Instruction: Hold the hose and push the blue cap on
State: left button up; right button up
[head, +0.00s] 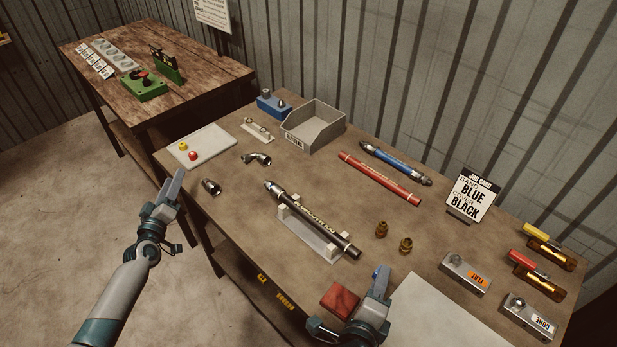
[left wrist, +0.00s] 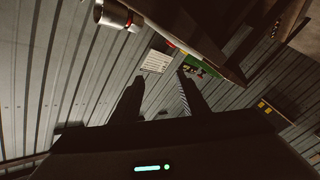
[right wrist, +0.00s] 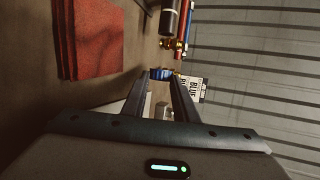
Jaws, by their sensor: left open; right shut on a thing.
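The black hose (head: 318,222) lies in a white cradle (head: 323,250) on the table, a metal fitting at its far left end. My right gripper (head: 381,279) is near the front edge, shut on the small blue cap (right wrist: 161,74). A bit of the cap also shows between the fingers in the head view (head: 376,272). Cap and hose are apart. My left gripper (head: 170,190) is open and empty, left of the table and away from the hose. Its two fingers stand apart in the left wrist view (left wrist: 160,98).
Red (head: 380,178) and blue (head: 395,163) hoses lie behind. A grey bin (head: 313,128) and a white board (head: 202,147) are further back. A sign (head: 472,194) stands at right.

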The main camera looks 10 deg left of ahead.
pick_arm(q)
jog(key=w+d+r+m+h, duration=0.2)
jog(key=w+d+r+h, duration=0.1)
jog(key=d, duration=0.5)
jog(key=w+d+r+m+h, duration=0.2)
jog(key=d+m+h, duration=0.1)
jog(key=d, duration=0.5)
jog(key=w+d+r+m+h, duration=0.2)
jog(key=w+d+r+h, duration=0.1)
jog(key=d, duration=0.5)
jog(key=s+d+r+m+g+h, duration=0.25)
jog(key=d+m+g, duration=0.45)
jog(key=d, duration=0.6)
jog(key=s+d+r+m+g+h, duration=0.1)
jog(key=d+m+g+h, duration=0.3)
jog(key=d+m, duration=0.65)
jog(key=r+m+g+y, duration=0.2)
jog(key=m+g+y, duration=0.5)
jog(key=m+y, duration=0.45)
send_over(309, 214)
jog(key=n+y, duration=0.1)
jog(key=shift+f, duration=0.2)
jog(key=shift+f, duration=0.15)
jog(key=shift+f, duration=5.9)
